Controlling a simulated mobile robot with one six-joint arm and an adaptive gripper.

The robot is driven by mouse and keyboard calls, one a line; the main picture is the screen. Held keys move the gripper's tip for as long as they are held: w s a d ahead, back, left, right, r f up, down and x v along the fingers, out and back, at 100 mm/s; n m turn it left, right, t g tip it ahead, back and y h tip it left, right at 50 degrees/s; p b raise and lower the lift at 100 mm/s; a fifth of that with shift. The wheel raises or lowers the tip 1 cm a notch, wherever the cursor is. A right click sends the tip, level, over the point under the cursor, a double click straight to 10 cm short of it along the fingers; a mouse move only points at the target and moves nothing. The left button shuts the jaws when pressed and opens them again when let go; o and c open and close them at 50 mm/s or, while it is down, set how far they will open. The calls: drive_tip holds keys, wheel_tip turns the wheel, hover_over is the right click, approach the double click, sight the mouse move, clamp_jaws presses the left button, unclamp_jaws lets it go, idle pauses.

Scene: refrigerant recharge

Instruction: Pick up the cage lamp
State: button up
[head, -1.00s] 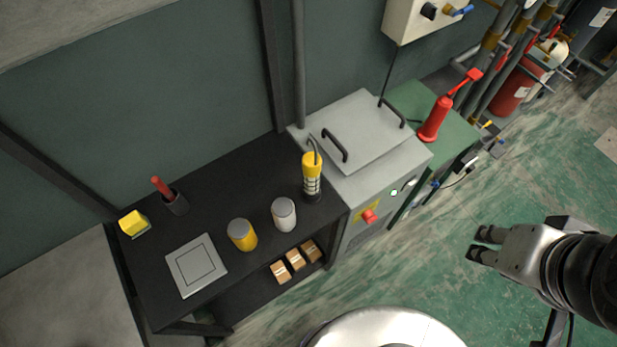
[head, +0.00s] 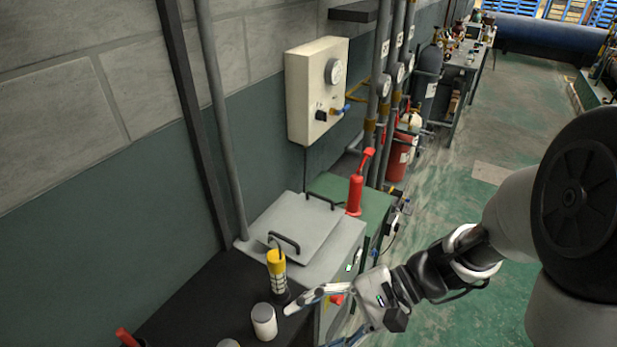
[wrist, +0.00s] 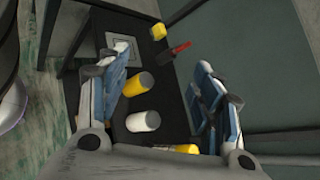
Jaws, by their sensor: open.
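The cage lamp (head: 276,269) stands upright on the black bench, with a yellow top, a hook and a pale caged body above a dark base. In the wrist view, a yellow part that looks like its top (wrist: 185,149) shows at the bottom edge, mostly hidden by my gripper's body. My gripper (head: 316,322) is open and empty, just right of the lamp and apart from it in the head view. In the wrist view my gripper's (wrist: 163,62) two fingers are spread wide over the bench.
A white can (head: 264,321) stands close in front of the lamp. A yellow can (wrist: 139,84), a red-handled tool (wrist: 180,48) and a yellow block (wrist: 158,31) are farther along the bench. The grey machine (head: 309,237) with black handles adjoins the bench behind the lamp.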

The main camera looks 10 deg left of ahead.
drive_tip(key=w+a+f+m+t+y, duration=0.2)
drive_tip(key=w+f+m+y, duration=0.2)
drive_tip(key=w, duration=0.1)
drive_tip(key=m+t+h, duration=0.1)
drive_tip(key=m+t, duration=1.2)
drive_tip(key=m, duration=0.1)
approach(283, 280)
drive_tip(key=x, duration=0.2)
drive_tip(key=b+x, duration=0.1)
drive_tip(key=x, duration=0.3)
drive_tip(key=shift+w+a+f+b, duration=0.2)
drive_tip(key=shift+a+f+b, duration=0.05)
drive_tip(key=shift+f+b, duration=0.15)
drive_tip(key=x, duration=0.3)
drive_tip(key=b+x, duration=0.1)
drive_tip(key=x, duration=0.1)
drive_tip(key=shift+w+a+r, duration=0.15)
drive_tip(key=shift+a+r, duration=0.1)
drive_tip(key=shift+r, duration=0.1)
drive_tip(key=shift+c, duration=0.5)
drive_tip(key=c, duration=1.2)
drive_tip(key=shift+c, duration=0.5)
